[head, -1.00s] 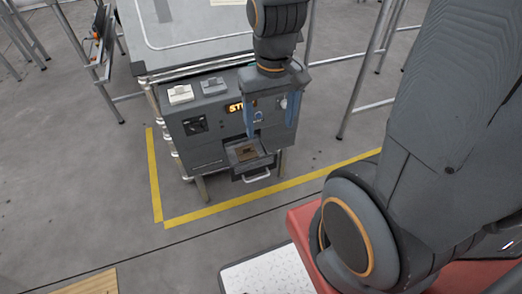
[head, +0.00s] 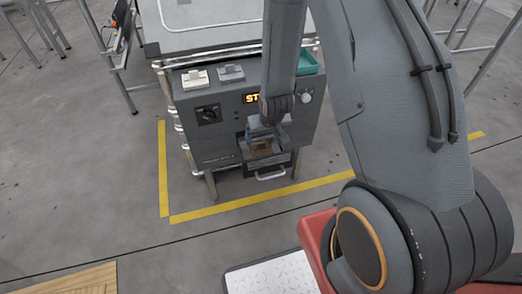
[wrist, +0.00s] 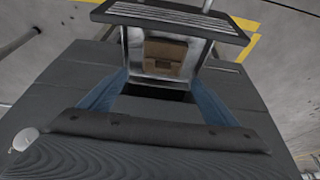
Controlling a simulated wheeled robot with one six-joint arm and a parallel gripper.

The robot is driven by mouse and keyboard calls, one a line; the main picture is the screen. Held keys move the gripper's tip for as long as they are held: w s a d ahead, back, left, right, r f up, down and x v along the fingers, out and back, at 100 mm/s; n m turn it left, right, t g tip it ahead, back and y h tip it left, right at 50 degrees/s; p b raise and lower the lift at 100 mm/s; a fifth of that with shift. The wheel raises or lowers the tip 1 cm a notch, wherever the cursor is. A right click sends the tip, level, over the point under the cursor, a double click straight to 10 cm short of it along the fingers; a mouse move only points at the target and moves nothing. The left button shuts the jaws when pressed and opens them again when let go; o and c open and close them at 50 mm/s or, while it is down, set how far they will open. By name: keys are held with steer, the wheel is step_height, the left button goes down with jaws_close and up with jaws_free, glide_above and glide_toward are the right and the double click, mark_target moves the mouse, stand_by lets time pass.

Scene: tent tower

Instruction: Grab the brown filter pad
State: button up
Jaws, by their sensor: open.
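The brown filter pad (head: 261,147) lies in the open drawer (head: 284,159) low on the front of the grey machine. In the wrist view the pad (wrist: 165,55) sits inside the pale metal drawer (wrist: 207,59), with a notch on its near side. My gripper (head: 266,138) is at the drawer. In the wrist view its two blue fingers (wrist: 158,92) are spread apart, with the pad ahead, between and beyond their tips. Nothing is between the fingers. In the head view my arm and wrist partly hide the fingers.
The grey machine (head: 221,141) has a dial, a lit display (head: 251,99) and two switches on top. A teal tray (head: 307,63) is at its top right. A drawer handle (head: 270,174) sticks out in front. Yellow tape (head: 240,203) marks the floor, which is clear in front.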

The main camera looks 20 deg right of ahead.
mark_target(261, 143)
steer(key=x, duration=0.7)
steer(key=shift+s+a+f, duration=0.2)
steer(key=shift+a+f, duration=0.05)
steer(key=c, duration=1.1)
steer(key=shift+r, duration=0.1)
steer(key=shift+c, duration=0.2)
